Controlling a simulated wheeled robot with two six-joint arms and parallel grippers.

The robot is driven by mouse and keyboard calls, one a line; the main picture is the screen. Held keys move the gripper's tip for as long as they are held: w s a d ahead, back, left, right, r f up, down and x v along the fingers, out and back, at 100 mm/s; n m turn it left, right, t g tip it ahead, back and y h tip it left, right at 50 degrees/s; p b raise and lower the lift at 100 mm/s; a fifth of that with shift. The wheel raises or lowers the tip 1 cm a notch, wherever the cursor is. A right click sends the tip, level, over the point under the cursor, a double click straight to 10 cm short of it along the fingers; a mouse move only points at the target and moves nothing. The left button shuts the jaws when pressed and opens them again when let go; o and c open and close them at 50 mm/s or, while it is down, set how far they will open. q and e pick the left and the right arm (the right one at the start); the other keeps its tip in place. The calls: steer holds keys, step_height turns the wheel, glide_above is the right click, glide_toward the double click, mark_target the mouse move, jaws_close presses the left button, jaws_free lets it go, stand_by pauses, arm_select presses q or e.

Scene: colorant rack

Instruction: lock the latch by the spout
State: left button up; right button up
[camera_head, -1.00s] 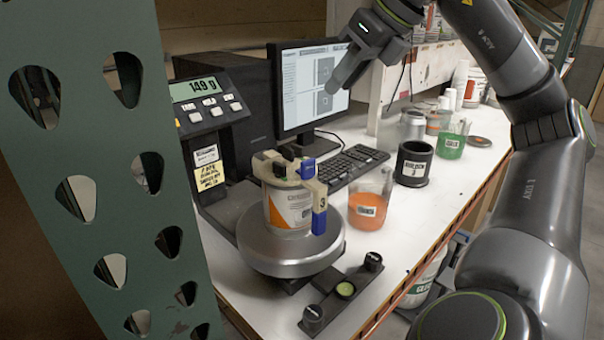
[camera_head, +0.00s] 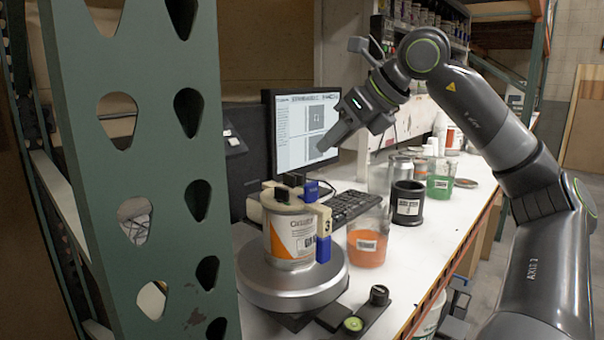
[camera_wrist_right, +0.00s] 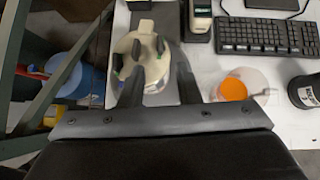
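A white paint can (camera_head: 290,240) with an orange label stands upright on the round scale plate (camera_head: 300,293). A beige lid frame (camera_head: 274,201) sits on it, with small black latches (camera_head: 282,194) and blue parts (camera_head: 322,246). In the right wrist view the beige lid (camera_wrist_right: 150,68) shows from above, with black latches (camera_wrist_right: 161,45) and a beige projection, perhaps the spout, at its far side. My right gripper (camera_head: 335,140) is above the can, in front of the monitor. Its fingers (camera_wrist_right: 158,88) look apart and empty in the wrist view. The latch states are too small to tell. My left gripper is not in view.
A green perforated post (camera_head: 150,110) stands close at left. A monitor (camera_head: 305,130) and keyboard (camera_head: 352,205) are behind the can. A beaker of orange liquid (camera_head: 367,245), a black cup (camera_head: 408,205) and a green beaker (camera_head: 440,185) stand to the right. The table's right edge is clear.

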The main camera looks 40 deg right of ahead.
mark_target(302, 175)
steer(key=p+x, duration=0.1)
steer(key=x, duration=0.9)
steer(key=shift+w+f, duration=0.2)
steer(key=shift+c, duration=0.3)
jaws_close()
